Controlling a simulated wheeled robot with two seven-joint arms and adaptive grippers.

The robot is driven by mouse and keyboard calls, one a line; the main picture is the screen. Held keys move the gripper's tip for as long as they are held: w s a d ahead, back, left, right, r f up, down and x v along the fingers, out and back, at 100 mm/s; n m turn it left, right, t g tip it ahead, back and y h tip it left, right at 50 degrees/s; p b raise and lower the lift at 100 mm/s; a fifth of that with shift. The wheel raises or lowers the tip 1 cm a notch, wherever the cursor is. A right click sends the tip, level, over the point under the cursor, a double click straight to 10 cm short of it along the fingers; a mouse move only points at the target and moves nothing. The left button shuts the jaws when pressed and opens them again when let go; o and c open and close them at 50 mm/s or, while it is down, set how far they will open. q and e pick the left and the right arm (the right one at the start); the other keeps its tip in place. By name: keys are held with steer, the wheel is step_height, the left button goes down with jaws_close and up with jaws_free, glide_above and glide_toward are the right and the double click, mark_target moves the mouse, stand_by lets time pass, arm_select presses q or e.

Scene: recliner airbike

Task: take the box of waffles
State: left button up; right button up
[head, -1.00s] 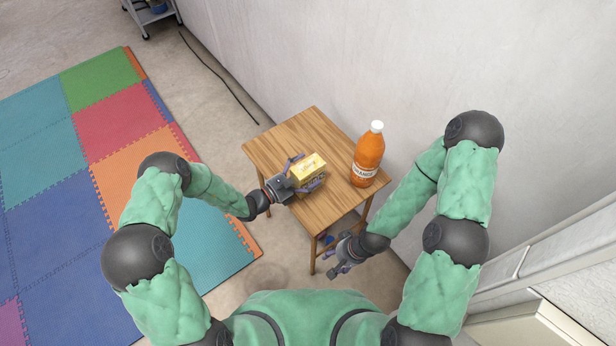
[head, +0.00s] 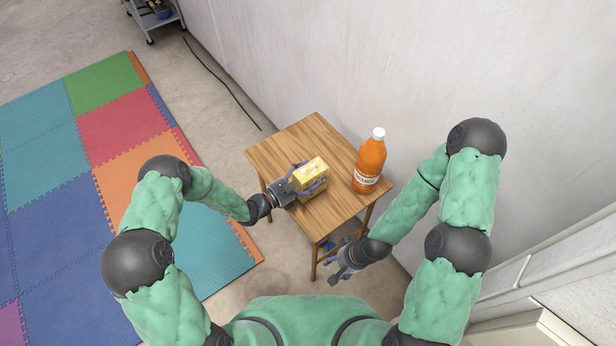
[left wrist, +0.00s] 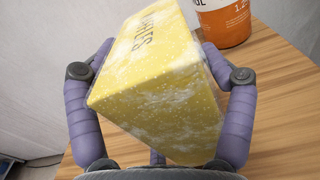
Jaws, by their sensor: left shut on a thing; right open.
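The yellow box of waffles (head: 312,173) is at the small wooden table (head: 290,137), left of the orange bottle. My left gripper (head: 308,180) is shut on the box, with fingers on both sides of it. In the left wrist view the box (left wrist: 155,85) sits tilted between the purple fingers, its printed face up; whether its underside touches the table I cannot tell. My right gripper (head: 343,268) is open and empty, low in front of the table's near right side.
An orange juice bottle (head: 369,163) with a white cap stands upright on the table close to the box's right; its lower part also shows in the left wrist view (left wrist: 225,22). A wall (head: 300,60) rises behind the table. Coloured floor mats (head: 110,130) lie left.

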mark_target(305, 181)
arm_select(q)
steer(key=s+r+p, duration=0.1)
steer(key=r, duration=0.1)
steer(key=s+r+p, duration=0.1)
steer(key=s+r, duration=0.1)
steer(key=r, duration=0.1)
steer(key=s+r+p, duration=0.1)
steer(key=r, duration=0.2)
steer(key=shift+s+a+r+p, duration=0.2)
steer(key=shift+s+a+p, duration=0.2)
steer(key=s+a+r+p, duration=0.1)
steer(key=s+r+p, duration=0.1)
steer(key=s, duration=0.7)
steer(key=shift+a+r, duration=0.15)
steer(key=shift+r, duration=0.65)
